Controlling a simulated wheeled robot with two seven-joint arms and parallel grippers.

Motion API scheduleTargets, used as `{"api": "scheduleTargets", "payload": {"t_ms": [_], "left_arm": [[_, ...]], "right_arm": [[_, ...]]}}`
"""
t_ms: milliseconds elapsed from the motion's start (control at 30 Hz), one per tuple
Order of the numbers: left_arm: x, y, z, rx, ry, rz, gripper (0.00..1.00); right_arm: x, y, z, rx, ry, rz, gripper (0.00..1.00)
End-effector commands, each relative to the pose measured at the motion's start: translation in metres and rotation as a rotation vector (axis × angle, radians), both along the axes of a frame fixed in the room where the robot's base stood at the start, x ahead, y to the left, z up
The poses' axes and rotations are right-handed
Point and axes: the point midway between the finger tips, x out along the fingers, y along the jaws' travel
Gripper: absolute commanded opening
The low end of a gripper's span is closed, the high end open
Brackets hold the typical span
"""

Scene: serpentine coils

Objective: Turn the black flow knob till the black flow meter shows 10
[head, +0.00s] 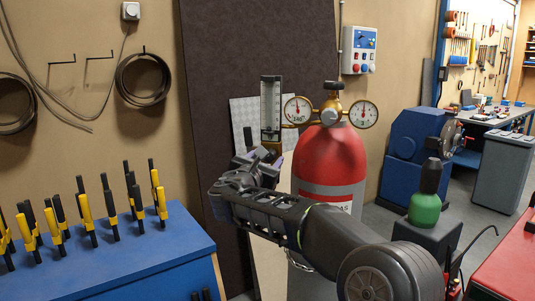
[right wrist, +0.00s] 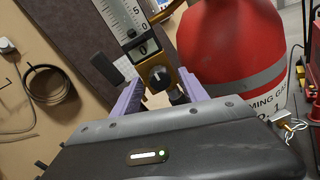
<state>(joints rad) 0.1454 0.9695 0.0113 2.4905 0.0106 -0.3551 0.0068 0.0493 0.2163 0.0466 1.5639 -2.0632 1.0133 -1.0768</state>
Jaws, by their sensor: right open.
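The black flow meter (head: 270,105) is an upright scaled tube in a dark frame beside the red cylinder. In the right wrist view the flow meter (right wrist: 126,18) shows a scale with a 5 and a 0 near its lower end; the float's level is too small to tell. The black flow knob (right wrist: 159,78), with a pale mark, sits on a brass-coloured body below the scale. My right gripper (right wrist: 160,92) is open, its two purple fingers on either side of the knob, with no clear contact. In the head view my right gripper (head: 262,158) partly hides the knob area. My left gripper is out of view.
The red gas cylinder (head: 330,158) stands right behind my arm, with two round gauges (head: 298,110) (head: 363,114) on top. A blue bench (head: 110,270) with yellow-handled clamps is at left. A green bottle (head: 425,208) stands at right. A dark panel (head: 225,50) is behind the meter.

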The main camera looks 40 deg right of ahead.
Motion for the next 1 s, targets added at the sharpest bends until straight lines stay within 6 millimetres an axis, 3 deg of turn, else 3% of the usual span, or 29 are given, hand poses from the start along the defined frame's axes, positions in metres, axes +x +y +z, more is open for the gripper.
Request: {"api": "scheduleTargets", "payload": {"t_ms": [367, 1000], "left_arm": [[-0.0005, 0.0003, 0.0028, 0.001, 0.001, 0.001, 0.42], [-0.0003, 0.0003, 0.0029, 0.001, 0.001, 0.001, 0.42]], "right_arm": [[0.0056, -0.0072, -0.0006, 0.000, 0.000, 0.001, 0.51], [0.0054, -0.0068, -0.0006, 0.001, 0.000, 0.001, 0.00]]}}
